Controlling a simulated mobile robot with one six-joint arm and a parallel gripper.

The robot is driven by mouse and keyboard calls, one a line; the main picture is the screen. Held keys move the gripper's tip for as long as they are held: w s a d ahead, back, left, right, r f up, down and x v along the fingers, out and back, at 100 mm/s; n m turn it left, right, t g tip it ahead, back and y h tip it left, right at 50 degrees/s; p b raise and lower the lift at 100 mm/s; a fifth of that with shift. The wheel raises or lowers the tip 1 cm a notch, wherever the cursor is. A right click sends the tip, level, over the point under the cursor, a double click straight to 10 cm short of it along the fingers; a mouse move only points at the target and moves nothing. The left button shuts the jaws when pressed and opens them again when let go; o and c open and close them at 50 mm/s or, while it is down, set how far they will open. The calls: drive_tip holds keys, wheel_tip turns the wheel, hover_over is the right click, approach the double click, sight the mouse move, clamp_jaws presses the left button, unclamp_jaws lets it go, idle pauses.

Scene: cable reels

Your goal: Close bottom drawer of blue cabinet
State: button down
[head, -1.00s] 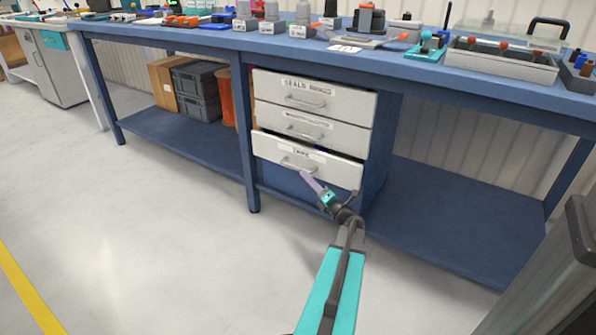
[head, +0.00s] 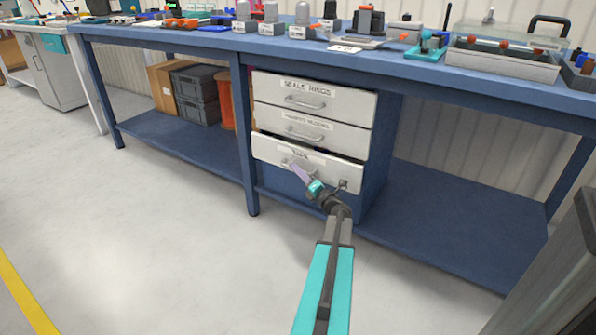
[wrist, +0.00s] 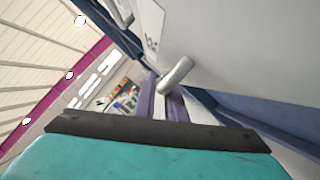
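The blue cabinet (head: 378,150) stands under the bench and has three light grey drawers. Its bottom drawer (head: 330,168) sticks out a little, with a dark gap along its top edge. The two drawers above look shut. My gripper (head: 301,173) is at the bottom drawer's front, by its bar handle. In the wrist view, the purple fingers (wrist: 162,106) are apart with a narrow gap. The rounded grey handle (wrist: 176,75) overlaps the fingers there, and I cannot tell whether they touch it. The fingers hide part of the handle in the head view.
The blue bench (head: 200,43) carries several tools and parts. Dark crates (head: 197,90), a cardboard box (head: 163,85) and an orange cylinder (head: 226,100) are on the lower shelf to the left. The floor in front is clear. A dark grey object (head: 560,265) stands at the right edge.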

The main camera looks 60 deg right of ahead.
sight(302, 166)
drive_tip(key=shift+d, duration=0.1)
drive_tip(key=shift+d, duration=1.75)
drive_tip(key=shift+d+r, duration=0.1)
drive_tip(key=shift+d, duration=0.25)
drive_tip(key=c, duration=2.1)
unclamp_jaws()
drive_tip(key=shift+d, duration=0.1)
drive_tip(key=p+v, duration=0.4)
drive_tip(key=v, duration=1)
drive_tip(key=shift+w, duration=0.15)
